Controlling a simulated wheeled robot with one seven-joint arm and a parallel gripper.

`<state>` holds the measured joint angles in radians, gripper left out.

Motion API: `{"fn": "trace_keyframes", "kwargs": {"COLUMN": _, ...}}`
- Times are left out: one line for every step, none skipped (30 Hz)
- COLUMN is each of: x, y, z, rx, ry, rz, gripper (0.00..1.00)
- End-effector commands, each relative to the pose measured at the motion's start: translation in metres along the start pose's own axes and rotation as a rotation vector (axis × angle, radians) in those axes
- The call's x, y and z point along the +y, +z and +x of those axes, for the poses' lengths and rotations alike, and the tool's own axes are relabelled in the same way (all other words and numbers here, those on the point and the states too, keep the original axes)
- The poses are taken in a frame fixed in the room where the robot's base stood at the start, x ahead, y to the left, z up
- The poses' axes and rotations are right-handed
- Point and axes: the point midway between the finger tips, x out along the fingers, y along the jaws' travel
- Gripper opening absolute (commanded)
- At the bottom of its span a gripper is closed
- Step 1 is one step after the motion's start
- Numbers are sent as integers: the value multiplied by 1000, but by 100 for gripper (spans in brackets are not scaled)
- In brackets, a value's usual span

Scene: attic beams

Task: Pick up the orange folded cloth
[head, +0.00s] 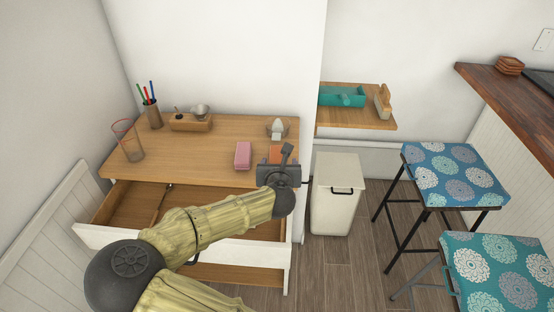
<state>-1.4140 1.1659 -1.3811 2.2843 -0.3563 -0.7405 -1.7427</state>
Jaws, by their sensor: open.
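An orange folded item (276,152), which looks like the orange folded cloth, lies on the wooden desk top near its right end. Its near part is hidden behind my gripper (276,165). My gripper is dark grey and open, at the desk's front right, overlapping the orange cloth in the head view. I cannot tell whether it touches the cloth or how high it is above it. Nothing shows held in it.
A pink block-like item (243,154) lies just left. An egg-shaped item in a holder (277,128) stands behind. A pen cup (152,114), a wire-like cup (128,140) and a wooden stand (190,123) are further left. The front drawer (95,236) is open below my arm.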

Motion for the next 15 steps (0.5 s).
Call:
{"fn": "trace_keyframes", "kwargs": {"x": 0, "y": 0, "z": 1, "rx": 0, "ry": -1, "rz": 0, "gripper": 66}}
{"fn": "trace_keyframes", "kwargs": {"x": 0, "y": 0, "z": 1, "rx": 0, "ry": 0, "rz": 1, "gripper": 66}}
{"fn": "trace_keyframes", "kwargs": {"x": 0, "y": 0, "z": 1, "rx": 0, "ry": 0, "rz": 1, "gripper": 66}}
{"fn": "trace_keyframes", "kwargs": {"x": 0, "y": 0, "z": 1, "rx": 0, "ry": 0, "rz": 1, "gripper": 66}}
{"fn": "trace_keyframes", "kwargs": {"x": 0, "y": 0, "z": 1, "rx": 0, "ry": 0, "rz": 1, "gripper": 66}}
{"fn": "trace_keyframes", "kwargs": {"x": 0, "y": 0, "z": 1, "rx": 0, "ry": 0, "rz": 1, "gripper": 66}}
{"fn": "trace_keyframes", "kwargs": {"x": 0, "y": 0, "z": 1, "rx": 0, "ry": 0, "rz": 1, "gripper": 66}}
{"fn": "trace_keyframes", "kwargs": {"x": 0, "y": 0, "z": 1, "rx": 0, "ry": 0, "rz": 1, "gripper": 66}}
{"fn": "trace_keyframes", "kwargs": {"x": 0, "y": 0, "z": 2, "rx": 0, "ry": 0, "rz": 0, "gripper": 66}}
{"fn": "trace_keyframes", "kwargs": {"x": 0, "y": 0, "z": 3, "rx": 0, "ry": 0, "rz": 0, "gripper": 66}}
{"fn": "trace_keyframes", "kwargs": {"x": 1, "y": 0, "z": 4, "rx": 0, "ry": 0, "rz": 0, "gripper": 66}}
{"fn": "trace_keyframes", "kwargs": {"x": 2, "y": 0, "z": 8, "rx": -1, "ry": 1, "rz": -1, "gripper": 66}}
{"fn": "trace_keyframes", "kwargs": {"x": 3, "y": 0, "z": 11, "rx": 0, "ry": 1, "rz": -1, "gripper": 66}}
{"fn": "trace_keyframes", "kwargs": {"x": 4, "y": 0, "z": 15, "rx": 0, "ry": 1, "rz": -1, "gripper": 66}}
{"fn": "trace_keyframes", "kwargs": {"x": 5, "y": 0, "z": 21, "rx": 0, "ry": 1, "rz": -1, "gripper": 66}}
